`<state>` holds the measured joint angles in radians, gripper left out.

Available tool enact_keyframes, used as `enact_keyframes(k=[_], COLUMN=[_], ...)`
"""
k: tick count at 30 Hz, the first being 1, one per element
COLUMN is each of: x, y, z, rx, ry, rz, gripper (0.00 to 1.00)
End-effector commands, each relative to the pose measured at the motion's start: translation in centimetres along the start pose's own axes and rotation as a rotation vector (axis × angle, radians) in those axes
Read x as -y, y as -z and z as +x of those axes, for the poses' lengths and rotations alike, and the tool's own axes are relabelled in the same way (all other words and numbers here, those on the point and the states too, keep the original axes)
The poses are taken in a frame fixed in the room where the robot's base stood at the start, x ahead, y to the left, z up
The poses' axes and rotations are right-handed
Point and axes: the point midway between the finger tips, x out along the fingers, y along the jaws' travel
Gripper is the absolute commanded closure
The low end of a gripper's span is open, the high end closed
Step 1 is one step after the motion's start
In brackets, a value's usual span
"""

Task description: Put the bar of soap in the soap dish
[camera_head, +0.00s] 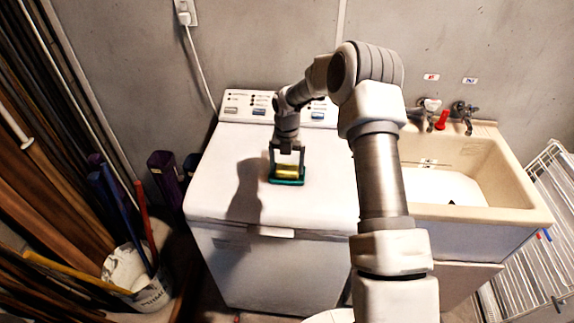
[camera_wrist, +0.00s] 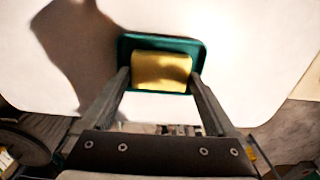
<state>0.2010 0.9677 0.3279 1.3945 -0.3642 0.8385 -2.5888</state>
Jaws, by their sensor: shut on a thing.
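The yellow bar of soap (camera_head: 287,171) is between the fingers of my gripper (camera_head: 287,167), which is shut on it. In the wrist view the soap (camera_wrist: 161,71) shows between the two fingertips of my gripper (camera_wrist: 160,78). The teal soap dish (camera_head: 287,182) is on the white washer top, directly under the soap. In the wrist view the dish (camera_wrist: 127,45) shows around the soap, which appears within its rim. I cannot tell whether the soap touches the dish floor.
The white washer (camera_head: 320,205) has a clear top around the dish, with a control panel at its back. A beige sink (camera_head: 520,200) with taps stands to the right. A bucket (camera_head: 150,293) and poles stand at the left. A wire rack (camera_head: 545,265) is at the far right.

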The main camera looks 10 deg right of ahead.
Motion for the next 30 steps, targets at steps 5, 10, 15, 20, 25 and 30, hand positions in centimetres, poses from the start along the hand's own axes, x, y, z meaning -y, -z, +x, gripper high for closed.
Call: enact_keyframes(k=[5,10,15,20,25,30], x=[0.0,0.0,0.0,0.0,0.0,0.0], y=[0.0,0.0,-0.1,-0.1,-0.1,-0.1], z=[0.3,0.3,-0.4,-3.1,-7.0,-10.1], rx=[0.000,0.000,0.001,0.004,0.005,0.003], ry=[0.000,0.000,-0.001,-0.001,-0.001,-0.001], rz=[0.000,0.000,0.001,0.001,0.001,0.001], gripper=[0.00,0.00,0.00,0.00,0.00,0.00])
